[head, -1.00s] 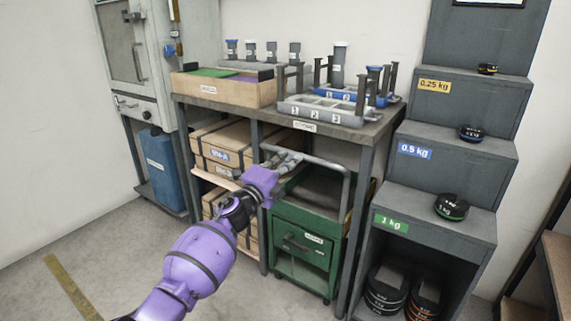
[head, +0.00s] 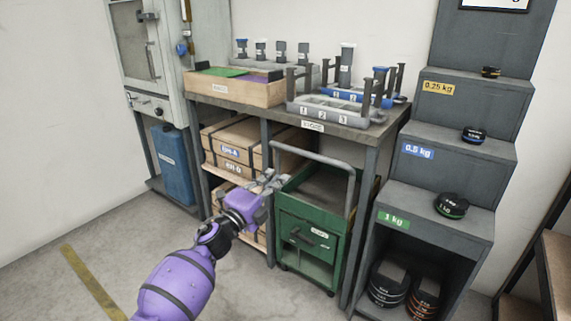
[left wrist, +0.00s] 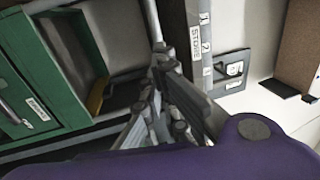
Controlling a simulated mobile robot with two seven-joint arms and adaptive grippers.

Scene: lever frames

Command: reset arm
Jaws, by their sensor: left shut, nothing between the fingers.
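My left arm is purple and comes in from the lower left of the head view. Its grey left gripper (head: 268,182) is shut and empty, in front of the wooden boxes under the bench and left of the green cart. In the left wrist view the gripper (left wrist: 160,62) shows its grey fingers closed together, with nothing between them. My right gripper is in neither view.
The green cart (head: 307,240) with a grey handle stands close right of the gripper. The grey bench (head: 385,128) holds trays and a wooden box (head: 235,88). Stepped weight shelves (head: 458,150) stand right. The floor at left (head: 60,285) is clear.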

